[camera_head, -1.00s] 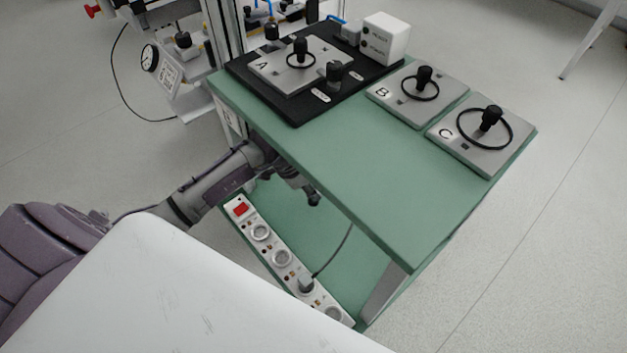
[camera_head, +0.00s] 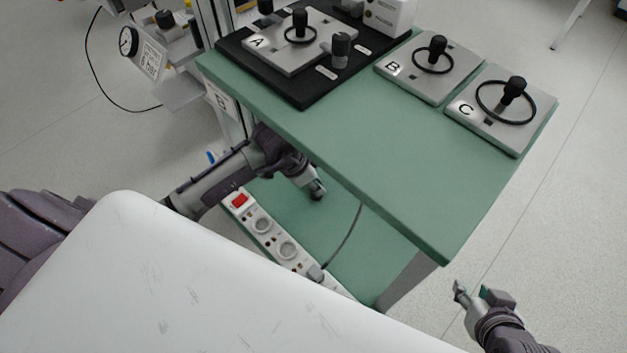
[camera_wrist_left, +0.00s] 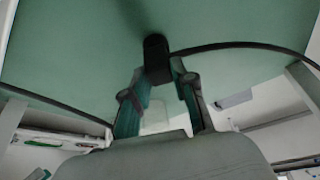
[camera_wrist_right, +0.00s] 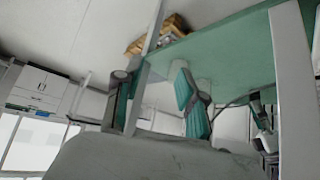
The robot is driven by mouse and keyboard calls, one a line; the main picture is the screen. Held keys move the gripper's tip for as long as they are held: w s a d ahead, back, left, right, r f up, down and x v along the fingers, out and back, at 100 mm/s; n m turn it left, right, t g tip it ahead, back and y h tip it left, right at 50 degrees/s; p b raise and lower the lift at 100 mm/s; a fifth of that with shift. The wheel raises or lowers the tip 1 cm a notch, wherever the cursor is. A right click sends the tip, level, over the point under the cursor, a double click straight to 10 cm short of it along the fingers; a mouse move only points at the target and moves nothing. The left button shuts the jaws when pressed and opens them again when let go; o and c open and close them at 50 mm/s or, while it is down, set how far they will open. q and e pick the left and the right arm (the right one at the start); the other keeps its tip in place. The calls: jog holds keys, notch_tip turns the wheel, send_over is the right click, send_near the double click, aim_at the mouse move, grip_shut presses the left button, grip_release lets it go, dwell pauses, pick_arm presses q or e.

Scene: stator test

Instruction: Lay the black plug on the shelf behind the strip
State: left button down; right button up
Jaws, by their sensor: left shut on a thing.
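The black plug (camera_wrist_left: 157,58) is between the fingertips of my left gripper (camera_wrist_left: 160,85), with a black cable running off to the right. In the left wrist view it shows against a green surface; I cannot tell whether it touches. In the head view my left gripper (camera_head: 316,190) is under the green table top, over the green shelf (camera_head: 345,258), beyond the white strip (camera_head: 262,226) with its red switch.
The green table top (camera_head: 370,160) overhangs the shelf. It carries plates B (camera_head: 405,82) and C (camera_head: 480,125) and a black base (camera_head: 295,92) with plate A. A table leg (camera_head: 412,280) stands at the shelf's right end. My white body panel hides the strip's near end.

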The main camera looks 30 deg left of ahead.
pick_arm(q)
jog(key=shift+f, duration=0.15)
jog(key=c, duration=0.9)
grip_release()
jog(key=shift+c, duration=0.2)
